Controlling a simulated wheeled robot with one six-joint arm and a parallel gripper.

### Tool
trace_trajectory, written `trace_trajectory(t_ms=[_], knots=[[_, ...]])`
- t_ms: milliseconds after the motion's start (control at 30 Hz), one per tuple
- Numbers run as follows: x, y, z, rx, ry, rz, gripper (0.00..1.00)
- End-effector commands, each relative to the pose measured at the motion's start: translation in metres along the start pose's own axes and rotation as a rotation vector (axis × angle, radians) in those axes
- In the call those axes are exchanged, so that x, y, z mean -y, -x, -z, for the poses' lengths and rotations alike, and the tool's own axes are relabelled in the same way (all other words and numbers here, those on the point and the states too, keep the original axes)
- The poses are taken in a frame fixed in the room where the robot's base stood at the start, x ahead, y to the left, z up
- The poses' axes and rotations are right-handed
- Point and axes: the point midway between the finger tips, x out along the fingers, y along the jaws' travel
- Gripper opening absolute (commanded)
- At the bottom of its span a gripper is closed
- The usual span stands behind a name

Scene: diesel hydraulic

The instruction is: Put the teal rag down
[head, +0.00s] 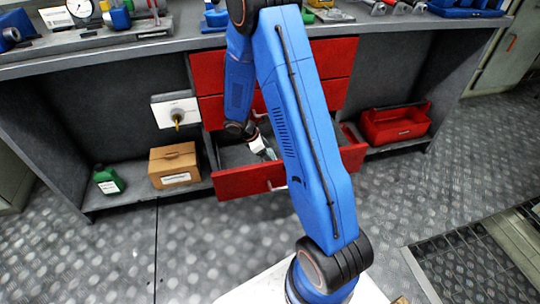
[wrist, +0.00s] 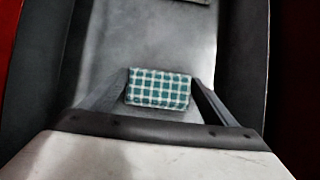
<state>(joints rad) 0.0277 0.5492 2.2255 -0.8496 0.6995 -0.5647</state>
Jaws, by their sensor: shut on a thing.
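The teal rag (wrist: 158,88) is a folded teal and white checked block in the wrist view. It sits between the two fingers of my gripper (wrist: 159,78), which is shut on it. In the head view my gripper (head: 268,152) reaches down into the open bottom red drawer (head: 249,181) of the bench. The rag cannot be made out there. The grey drawer floor (wrist: 150,40) lies beyond the rag in the wrist view. I cannot tell whether the rag touches it.
A red bin (head: 395,125) stands on the shelf to the right of the drawers. The benchtop (head: 165,42) above holds several tools. A small object (wrist: 185,1) shows at the wrist view's top edge.

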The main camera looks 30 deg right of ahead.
Motion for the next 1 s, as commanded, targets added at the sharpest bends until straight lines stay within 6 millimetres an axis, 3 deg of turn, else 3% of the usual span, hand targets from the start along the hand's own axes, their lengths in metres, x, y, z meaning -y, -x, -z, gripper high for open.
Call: trace_trajectory(t_ms=[233, 267, 333, 733, 1000], knots=[[0.0, -0.002, 0.001, 0.0, 0.0, 0.001, 0.56], [0.0, -0.002, 0.002, 0.0, 0.0, 0.001, 0.83], [0.0, -0.002, 0.001, 0.0, 0.0, 0.0, 0.99], [0.0, 0.004, 0.0, 0.0, 0.0, -0.001, 0.99], [-0.001, 0.048, 0.001, -0.001, -0.001, -0.004, 0.99]])
